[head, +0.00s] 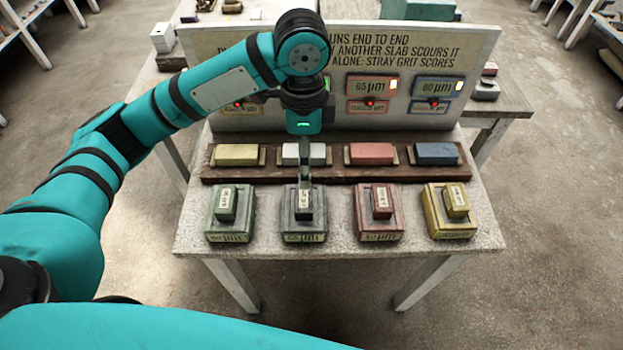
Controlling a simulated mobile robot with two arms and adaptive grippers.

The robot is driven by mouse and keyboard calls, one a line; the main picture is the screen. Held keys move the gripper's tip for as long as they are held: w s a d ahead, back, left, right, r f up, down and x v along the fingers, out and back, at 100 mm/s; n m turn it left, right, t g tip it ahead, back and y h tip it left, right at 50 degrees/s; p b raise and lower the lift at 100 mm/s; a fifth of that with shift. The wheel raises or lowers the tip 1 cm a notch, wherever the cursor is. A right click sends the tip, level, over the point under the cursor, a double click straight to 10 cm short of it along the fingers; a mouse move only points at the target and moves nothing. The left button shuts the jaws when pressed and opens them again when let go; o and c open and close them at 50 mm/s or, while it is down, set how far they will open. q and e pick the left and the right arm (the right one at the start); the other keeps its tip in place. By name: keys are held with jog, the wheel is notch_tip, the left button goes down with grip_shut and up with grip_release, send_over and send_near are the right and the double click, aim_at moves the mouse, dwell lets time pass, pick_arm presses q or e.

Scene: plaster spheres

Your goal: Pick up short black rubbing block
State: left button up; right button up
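The short black rubbing block (305,212) with a pale label stands on a dark grey slab (305,238), second from left in the front row on the table. My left gripper (305,182) points straight down at the block's top. Its fingers show edge-on as a narrow grey shape, so their opening is hidden. The fingertips overlap the block's upper end in the head view; I cannot tell whether they touch or straddle it. My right gripper is not in view.
Green (227,203), red (381,202) and yellow (456,202) blocks stand on slabs in the same row. Behind, a brown rack (206,176) holds yellow, white, red and blue blocks. An upright sign board (475,60) with lit displays closes off the back.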

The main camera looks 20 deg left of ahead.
pick_arm(q)
jog(key=f, duration=0.1)
jog(key=p, duration=0.2)
send_over(304, 198)
jog(key=f, duration=0.6)
jog(key=shift+s+d+f, duration=0.2)
jog(key=shift+s+f, duration=0.1)
jog(key=shift+f, duration=0.1)
jog(key=f, duration=0.2)
jog(key=shift+w+f, duration=0.25)
jog(key=shift+f, duration=1)
jog(key=f, duration=0.1)
jog(key=f+p, duration=0.1)
jog(key=f, duration=0.2)
jog(key=shift+a+f+p, duration=0.2)
jog(key=shift+a+p, duration=0.05)
jog(key=shift+p, duration=0.1)
jog(key=shift+f, duration=0.15)
jog(key=c, duration=1.5)
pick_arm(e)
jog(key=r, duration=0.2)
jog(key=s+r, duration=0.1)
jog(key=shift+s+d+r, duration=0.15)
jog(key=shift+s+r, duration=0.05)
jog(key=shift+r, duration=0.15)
